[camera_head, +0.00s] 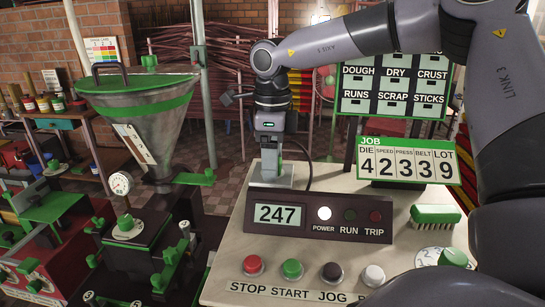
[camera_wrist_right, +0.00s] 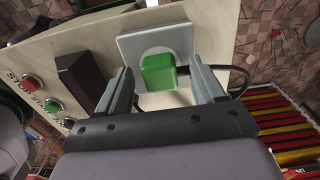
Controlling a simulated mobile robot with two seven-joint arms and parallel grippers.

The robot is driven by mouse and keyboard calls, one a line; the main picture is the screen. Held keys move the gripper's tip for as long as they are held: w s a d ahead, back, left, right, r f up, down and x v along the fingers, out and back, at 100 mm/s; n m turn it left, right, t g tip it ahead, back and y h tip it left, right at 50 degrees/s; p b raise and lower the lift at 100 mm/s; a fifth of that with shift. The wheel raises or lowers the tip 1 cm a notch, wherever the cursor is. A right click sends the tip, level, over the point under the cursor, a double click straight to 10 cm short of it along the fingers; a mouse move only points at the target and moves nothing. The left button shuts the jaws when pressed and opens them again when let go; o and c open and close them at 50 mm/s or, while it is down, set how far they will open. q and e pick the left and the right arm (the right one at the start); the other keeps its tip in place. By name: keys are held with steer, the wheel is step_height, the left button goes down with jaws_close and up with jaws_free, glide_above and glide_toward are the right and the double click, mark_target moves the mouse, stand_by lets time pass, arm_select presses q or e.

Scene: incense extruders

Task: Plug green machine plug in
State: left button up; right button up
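The green plug (camera_wrist_right: 158,72) shows in the right wrist view, in front of a pale square plate (camera_wrist_right: 132,44) on the control console. A black cable (camera_wrist_right: 243,82) runs off to the right of it. I cannot tell how deeply the plug is seated. My right gripper (camera_wrist_right: 162,84) is open, with one finger on each side of the plug and a visible gap on both sides. In the head view the right gripper (camera_head: 272,162) points down at the console's back left corner and mostly hides the plug. My left gripper is not in view.
Several push buttons (camera_head: 292,269) line the front. A JOB board (camera_head: 405,162) and a green brush (camera_head: 435,215) are to the right. A hopper machine (camera_head: 145,120) stands at left.

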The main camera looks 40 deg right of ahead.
step_height(320, 180, up, 7)
steer(key=shift+r+b, duration=0.1)
steer(key=shift+b, duration=0.2)
stand_by(0.4)
stand_by(0.5)
